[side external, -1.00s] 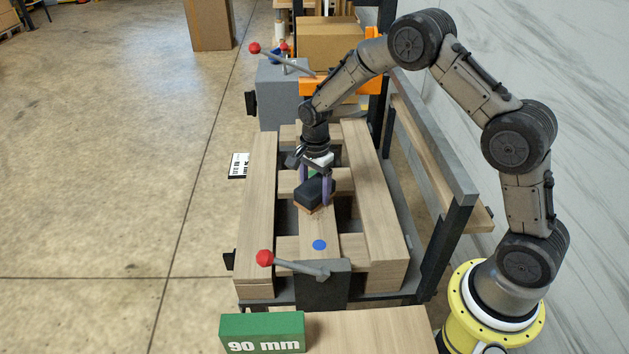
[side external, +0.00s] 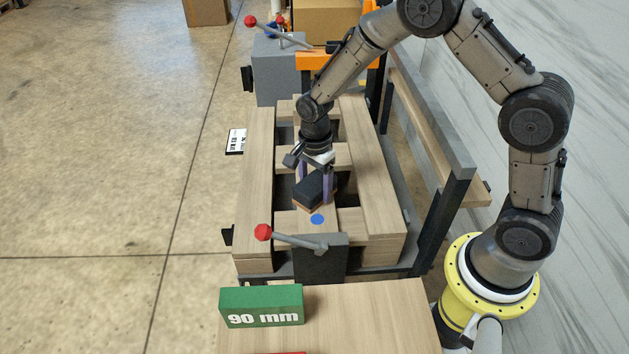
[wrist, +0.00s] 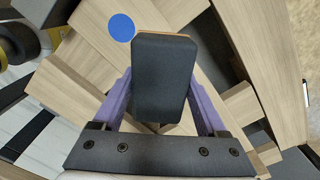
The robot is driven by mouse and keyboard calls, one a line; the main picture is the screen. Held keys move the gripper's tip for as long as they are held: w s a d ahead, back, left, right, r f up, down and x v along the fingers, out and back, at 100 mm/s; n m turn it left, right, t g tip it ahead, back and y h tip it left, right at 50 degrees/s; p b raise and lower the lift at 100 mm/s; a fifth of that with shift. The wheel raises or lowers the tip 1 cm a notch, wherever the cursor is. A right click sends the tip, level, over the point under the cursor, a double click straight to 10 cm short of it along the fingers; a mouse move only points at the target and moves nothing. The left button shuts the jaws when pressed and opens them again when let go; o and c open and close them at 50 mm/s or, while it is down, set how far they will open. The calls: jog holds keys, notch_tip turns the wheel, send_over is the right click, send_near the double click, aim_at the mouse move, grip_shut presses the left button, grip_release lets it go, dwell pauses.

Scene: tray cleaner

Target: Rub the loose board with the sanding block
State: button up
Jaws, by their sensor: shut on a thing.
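The sanding block (side external: 314,187) is black on top with a thin orange-brown underside. My gripper (side external: 316,182) is shut on it, with a purple finger on each side. The block is over the loose board (side external: 297,221), the pale middle board of the pallet, just behind a blue dot (side external: 317,219). I cannot tell for sure whether it touches the wood. In the wrist view the block (wrist: 163,80) sits between the purple fingers (wrist: 163,105), its far left corner close to the blue dot (wrist: 121,27). The block and gripper hide part of the board.
A dark clamp (side external: 320,262) with a red-knobbed lever stands at the pallet's near end, a grey one (side external: 278,70) at its far end. A green "90 mm" block (side external: 262,306) is on the near table. A rail (side external: 432,125) runs along the right side.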

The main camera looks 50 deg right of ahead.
jog(key=shift+w+d, duration=4.15)
jog(key=shift+w, duration=0.05)
notch_tip(320, 180, up, 8)
jog(key=shift+s+a+r, duration=0.1)
jog(key=shift+r, duration=0.05)
